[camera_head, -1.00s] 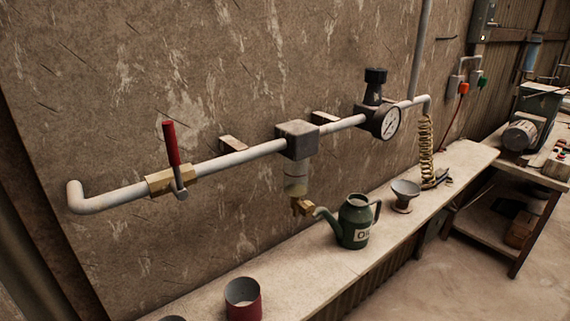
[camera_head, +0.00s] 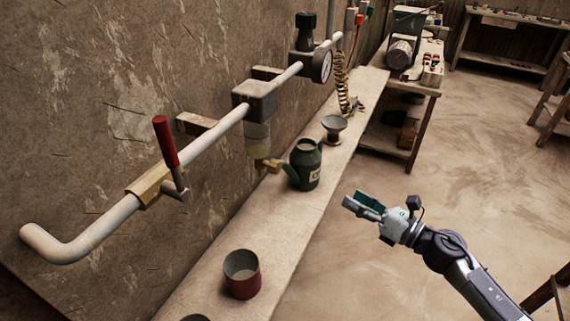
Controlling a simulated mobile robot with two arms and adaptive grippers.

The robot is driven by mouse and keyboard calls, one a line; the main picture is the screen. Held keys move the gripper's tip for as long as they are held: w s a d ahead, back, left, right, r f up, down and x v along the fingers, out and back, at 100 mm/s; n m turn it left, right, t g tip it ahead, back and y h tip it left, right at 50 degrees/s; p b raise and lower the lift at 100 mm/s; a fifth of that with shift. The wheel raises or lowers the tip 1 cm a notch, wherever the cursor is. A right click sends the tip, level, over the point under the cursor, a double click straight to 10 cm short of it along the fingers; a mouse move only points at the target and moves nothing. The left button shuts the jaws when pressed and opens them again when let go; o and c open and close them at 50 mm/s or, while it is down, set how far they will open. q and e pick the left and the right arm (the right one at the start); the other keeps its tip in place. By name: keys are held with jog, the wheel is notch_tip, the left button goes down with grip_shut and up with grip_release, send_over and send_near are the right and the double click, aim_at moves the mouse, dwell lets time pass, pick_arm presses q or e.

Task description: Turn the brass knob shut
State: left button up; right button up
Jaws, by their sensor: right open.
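A small brass knob (camera_head: 267,165) sits at the bottom of the filter bowl (camera_head: 258,137), under the grey block on the wall pipe. The spout of the green oil can (camera_head: 306,165) is close to it, and I cannot tell whether they touch. The knob is too small to show how far it is turned. My right gripper (camera_head: 358,203) is open and empty, right of the bench over the floor area, well apart from the knob. My left gripper is not in view.
The pipe carries a brass valve with a red lever (camera_head: 166,142) and a gauge (camera_head: 326,66). A red can (camera_head: 242,273) and a grey funnel (camera_head: 334,127) stand on the narrow bench (camera_head: 285,222). Open floor lies right of the bench.

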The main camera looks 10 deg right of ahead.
jog(key=s+a+r+n+g+y, duration=0.3)
jog(key=s+a+r+n+g, duration=0.15)
jog(key=r+n, duration=0.4)
jog(key=n+p, duration=0.2)
jog(key=p, duration=0.4)
send_near(279, 168)
jog(key=shift+m+t, duration=0.25)
jog(key=shift+t, duration=0.1)
jog(key=x, duration=0.6)
jog(key=shift+w+a, duration=0.1)
jog(key=shift+a, duration=0.3)
jog(key=shift+w+a+f, duration=0.2)
jog(key=shift+w+a, duration=0.2)
jog(key=shift+a, duration=0.25)
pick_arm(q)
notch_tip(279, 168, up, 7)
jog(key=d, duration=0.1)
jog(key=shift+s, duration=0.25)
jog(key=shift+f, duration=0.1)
pick_arm(e)
jog(key=shift+c, duration=0.2)
grip_shut()
